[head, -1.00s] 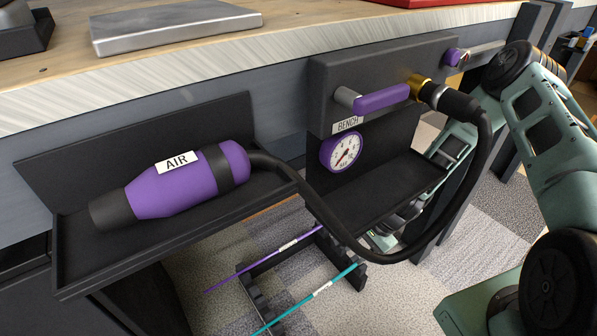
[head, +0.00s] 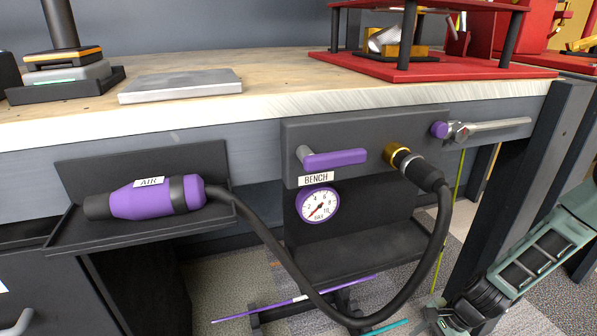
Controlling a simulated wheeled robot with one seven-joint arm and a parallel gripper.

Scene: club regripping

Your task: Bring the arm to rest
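My arm (head: 535,262) reaches in from the right edge of the head view, low, beside the dark bench leg. Its end runs down toward the lower edge near the teal shaft. My gripper's fingers cannot be made out there. The purple air tool (head: 150,197) labelled AIR lies in its black tray (head: 130,235) on the bench front. A black hose (head: 262,232) runs from it to the brass fitting (head: 396,155) on the BENCH panel (head: 375,130). The purple valve lever (head: 335,159) lies about level, above the gauge (head: 318,205).
The wooden bench top (head: 270,95) carries a grey metal plate (head: 180,86) and a red stand (head: 430,66). A purple shaft (head: 250,314) and a teal shaft (head: 388,327) lie low on a dark rack. The hose loop hangs in front of the lower shelf (head: 370,252).

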